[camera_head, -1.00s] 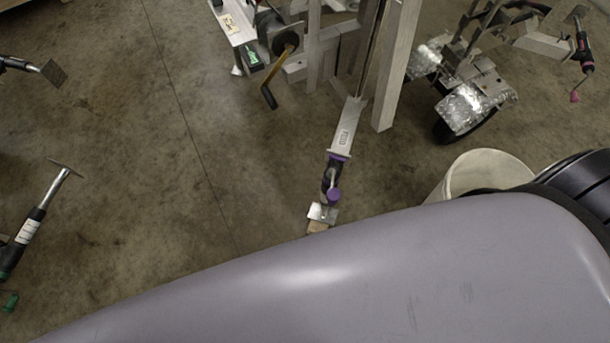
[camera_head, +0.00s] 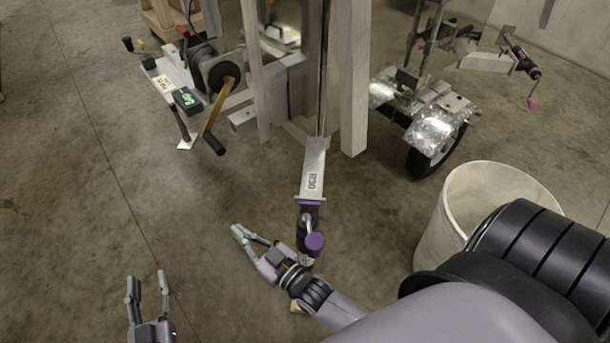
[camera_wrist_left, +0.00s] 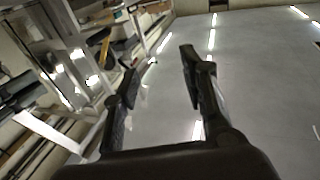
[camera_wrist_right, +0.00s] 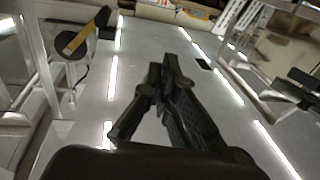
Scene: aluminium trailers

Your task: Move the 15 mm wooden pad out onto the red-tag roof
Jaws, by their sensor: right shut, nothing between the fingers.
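A small corner of pale wood (camera_head: 297,306) shows in the head view below my right forearm, which hides most of it. It lies under the foot of the jack with the purple knob (camera_head: 314,244). I cannot tell its thickness. I cannot make out a roof with a red tag. My right gripper (camera_head: 238,230) is shut and empty, left of the jack; its fingers meet in the right wrist view (camera_wrist_right: 162,75). My left gripper (camera_head: 147,284) is open and empty at the lower left; its fingers are spread in the left wrist view (camera_wrist_left: 160,68).
A white bucket (camera_head: 440,225) stands at right, near a trailer wheel (camera_head: 425,158). The left floor is clear.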

